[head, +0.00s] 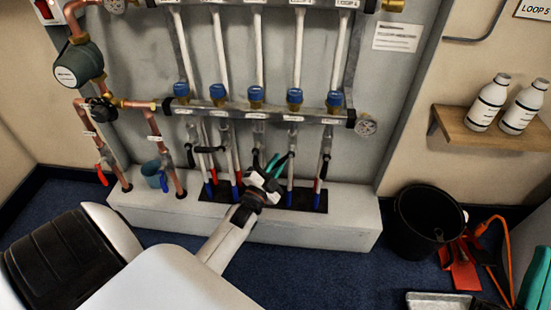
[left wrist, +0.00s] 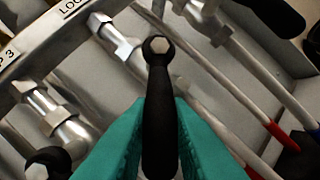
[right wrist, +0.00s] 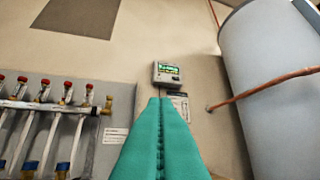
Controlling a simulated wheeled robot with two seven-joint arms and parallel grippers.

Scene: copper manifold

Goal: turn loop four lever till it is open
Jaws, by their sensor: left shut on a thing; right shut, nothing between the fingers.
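My left gripper (head: 274,163) is at the lower row of valves under the manifold bar (head: 220,112). In the left wrist view it (left wrist: 160,125) is shut on a black lever (left wrist: 159,90). The lever's ring end sits around a hex nut, and the lever lies at an angle across its slanting pipe. The label by it (left wrist: 72,8) is cut off, with its number out of frame; the label to its left (left wrist: 8,57) ends in 3. In the head view my gripper hides most of this lever. My right gripper (right wrist: 160,102) is shut and empty, facing the wall.
Neighbouring black levers (head: 208,150) hang close by; one shows at lower left in the left wrist view (left wrist: 48,160). A white plinth (head: 330,228) lies below. A black bucket (head: 425,245) stands at right, under a shelf (head: 465,133) with two bottles. A wall display (right wrist: 168,72) faces my right gripper.

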